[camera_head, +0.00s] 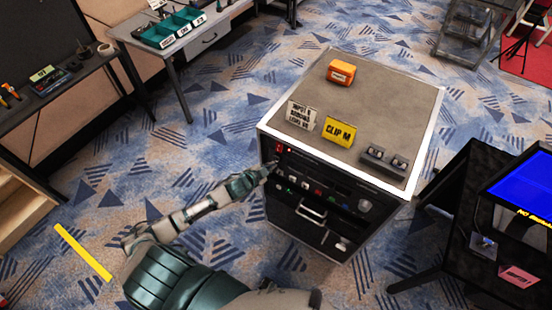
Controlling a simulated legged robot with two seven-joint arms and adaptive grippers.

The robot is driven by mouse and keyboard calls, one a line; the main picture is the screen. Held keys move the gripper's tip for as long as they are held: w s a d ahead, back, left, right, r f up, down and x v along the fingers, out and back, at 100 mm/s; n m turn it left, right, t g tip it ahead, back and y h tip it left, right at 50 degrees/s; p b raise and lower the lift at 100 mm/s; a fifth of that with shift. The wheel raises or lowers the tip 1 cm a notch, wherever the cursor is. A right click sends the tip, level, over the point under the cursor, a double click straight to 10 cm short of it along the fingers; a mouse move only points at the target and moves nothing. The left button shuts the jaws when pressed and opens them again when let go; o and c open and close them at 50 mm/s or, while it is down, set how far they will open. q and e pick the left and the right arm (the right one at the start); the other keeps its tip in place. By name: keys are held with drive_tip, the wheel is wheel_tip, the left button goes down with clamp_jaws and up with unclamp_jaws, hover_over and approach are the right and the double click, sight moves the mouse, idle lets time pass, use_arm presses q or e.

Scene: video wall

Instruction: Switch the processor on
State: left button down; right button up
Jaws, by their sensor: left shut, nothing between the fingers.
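The processor (322,184) is a black unit in the front of a cabinet, with a small red lit display (279,149) at its upper left and a row of small coloured buttons (305,186) below it. A round knob (365,205) is at its right. My left gripper (271,168) is shut and empty. Its tip is at the left end of the front panel, just below the red display; I cannot tell whether it touches. The gripper hides the part of the panel behind it. My right gripper is not in view.
On the grey cabinet top (390,110) are an orange box (341,72), a white sign (301,115), a yellow CLIP M sign (339,131) and a small grey device (384,160). A black desk with a blue screen (525,190) stands right.

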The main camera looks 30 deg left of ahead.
use_arm(q)
drive_tip(key=shift+w+d+r+p, duration=0.1)
drive_tip(key=shift+w+r+p, duration=0.2)
drive_tip(key=shift+f, duration=0.1)
drive_tip(key=shift+w, duration=0.4)
idle(0.4)
drive_tip(key=shift+s, duration=0.15)
idle(0.3)
drive_tip(key=shift+s+p, duration=0.55)
drive_tip(key=shift+s+f, duration=0.1)
drive_tip(key=s, duration=0.1)
drive_tip(key=s+f+p, duration=0.1)
drive_tip(key=s, duration=0.2)
drive_tip(key=shift+s+a+f, duration=0.2)
drive_tip(key=shift+s+f, duration=0.05)
drive_tip(key=shift+s, duration=0.1)
